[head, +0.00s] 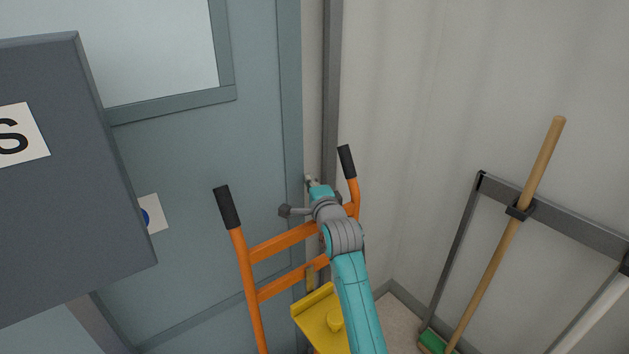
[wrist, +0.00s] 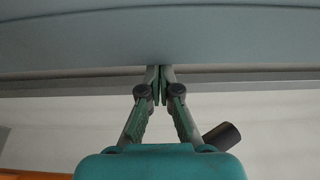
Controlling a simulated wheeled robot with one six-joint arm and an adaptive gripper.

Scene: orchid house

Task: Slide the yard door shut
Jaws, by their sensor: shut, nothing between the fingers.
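The yard door (head: 205,170) is a blue-grey panel with a pale window, filling the left and middle of the head view. Its right edge stands beside a pale strip and a grey upright post (head: 331,90). My gripper (head: 309,179) is at this right edge, at about mid-height in the picture. In the wrist view my fingertips (wrist: 160,70) are together and empty, and reach up to a blue-grey surface (wrist: 160,35) that looks like the door. I cannot tell whether they touch it. No door handle can be made out.
An orange hand truck (head: 282,243) with black grips stands before the door, close around my arm; a yellow piece (head: 318,303) shows low on it. A dark grey panel (head: 75,220) blocks the left. A broom (head: 510,225) hangs on a rack (head: 580,220) at right.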

